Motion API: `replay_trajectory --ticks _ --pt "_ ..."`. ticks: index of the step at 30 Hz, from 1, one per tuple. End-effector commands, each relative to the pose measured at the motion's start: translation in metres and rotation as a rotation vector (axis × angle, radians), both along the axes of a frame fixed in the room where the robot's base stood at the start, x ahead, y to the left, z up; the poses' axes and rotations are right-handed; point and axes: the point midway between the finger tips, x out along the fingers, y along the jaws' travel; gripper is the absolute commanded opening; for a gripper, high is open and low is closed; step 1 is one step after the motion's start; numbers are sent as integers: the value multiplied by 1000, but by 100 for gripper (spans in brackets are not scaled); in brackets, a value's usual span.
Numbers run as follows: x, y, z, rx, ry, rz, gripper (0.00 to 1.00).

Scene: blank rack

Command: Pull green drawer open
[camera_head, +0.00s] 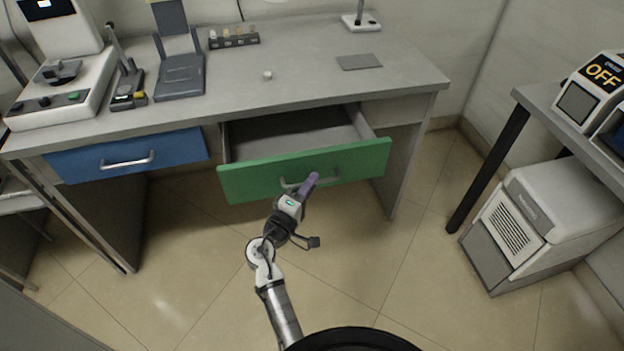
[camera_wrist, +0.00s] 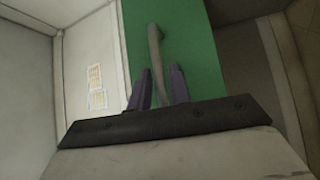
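The green drawer (camera_head: 348,166) stands pulled out from the desk, its inside partly visible from above. Its grey bar handle (camera_head: 289,184) is on the front, partly hidden by my gripper. My gripper (camera_head: 312,178) is at the handle, in front of the drawer face. In the wrist view, the green front (camera_wrist: 190,45) fills the middle and the handle (camera_wrist: 154,45) runs down between my two dark fingers (camera_wrist: 160,85). The fingers lie close on both sides of the handle and look shut on it.
A closed blue drawer (camera_head: 128,155) is to the left under the desk top (camera_head: 300,75). The desk carries lab devices and a small rack (camera_head: 234,40). A white and grey unit (camera_head: 545,225) stands on the floor at right. The floor in front is clear.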

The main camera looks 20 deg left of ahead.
Motion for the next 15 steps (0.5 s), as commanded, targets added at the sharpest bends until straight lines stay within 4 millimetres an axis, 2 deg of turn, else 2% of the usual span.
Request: replay_trajectory --ticks 4,12,15 --pt "8 -2 1 0 1 -1 20" --pt "10 -2 1 0 1 0 20" --pt "10 -2 1 0 0 0 8"
